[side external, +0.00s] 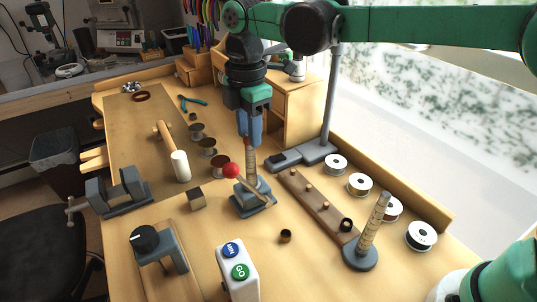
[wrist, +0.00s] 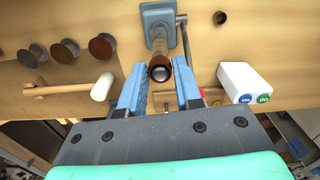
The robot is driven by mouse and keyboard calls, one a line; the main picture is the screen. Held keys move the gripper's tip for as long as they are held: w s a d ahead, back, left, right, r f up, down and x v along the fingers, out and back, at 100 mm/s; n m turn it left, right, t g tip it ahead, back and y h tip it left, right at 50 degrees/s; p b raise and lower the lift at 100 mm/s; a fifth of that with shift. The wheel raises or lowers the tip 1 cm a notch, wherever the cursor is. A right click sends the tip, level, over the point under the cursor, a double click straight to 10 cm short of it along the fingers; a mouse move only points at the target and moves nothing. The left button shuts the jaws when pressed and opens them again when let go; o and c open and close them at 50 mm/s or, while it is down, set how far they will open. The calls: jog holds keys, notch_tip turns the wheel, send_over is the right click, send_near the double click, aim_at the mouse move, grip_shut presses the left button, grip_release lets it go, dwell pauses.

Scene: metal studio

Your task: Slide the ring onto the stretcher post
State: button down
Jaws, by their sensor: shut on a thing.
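The stretcher post (side external: 251,162) is a tapered upright post on a blue-grey base (side external: 262,203) with a red-knobbed lever, near the middle of the bench. It also shows in the wrist view (wrist: 157,42), its base towards the top of the picture. My gripper (side external: 249,141) is directly above the post, fingers pointing down. In the wrist view its two blue fingers (wrist: 160,78) flank a reddish-brown ring (wrist: 152,75), which it holds in line with the post top. A grey round end shows inside the ring. I cannot tell whether the ring is around the post tip or just above it.
A tapered mandrel (side external: 372,222) stands at the right, beside a peg board (side external: 316,203) carrying a dark ring. A small brass ring (side external: 285,236) lies in front. A white button box (side external: 238,272), a mallet (side external: 180,165), a metal block (side external: 197,199) and wire spools (side external: 359,184) surround the post.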

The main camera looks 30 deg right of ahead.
jog(key=c, duration=0.5)
grip_release()
jog(key=shift+r, duration=0.1)
jog(key=shift+r, duration=2.7)
